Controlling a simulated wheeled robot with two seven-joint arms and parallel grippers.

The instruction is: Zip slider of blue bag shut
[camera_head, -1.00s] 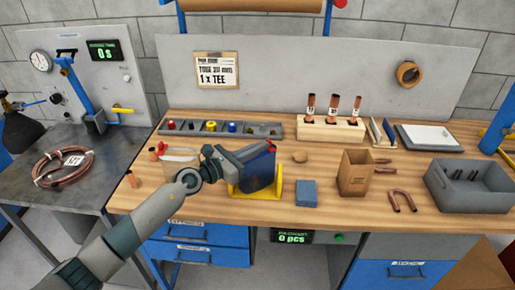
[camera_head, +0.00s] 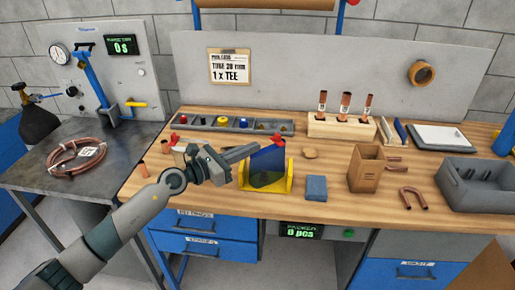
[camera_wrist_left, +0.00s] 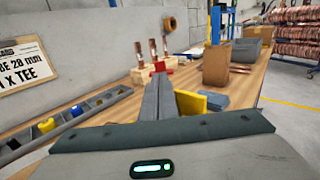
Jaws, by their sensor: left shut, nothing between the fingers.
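The blue bag (camera_head: 268,165) stands upright in a yellow holder (camera_head: 241,177) near the front of the bench. A small red piece, seemingly the zip slider (camera_head: 277,138), sits at the bag's top right corner. My left gripper (camera_head: 256,148) is shut and empty, with its tips at the bag's top left edge, left of the red piece; I cannot tell whether they touch the bag. In the left wrist view the closed fingers (camera_wrist_left: 160,78) point ahead, with red (camera_wrist_left: 159,66) just beyond the tips. The fingers hide most of the bag there. My right gripper is out of view.
A parts tray (camera_head: 235,124) lies behind the gripper. A wooden block with copper tubes (camera_head: 341,127) stands behind the bag. A blue block (camera_head: 316,188), a brown box (camera_head: 366,170) and a grey bin (camera_head: 478,185) stand to the right.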

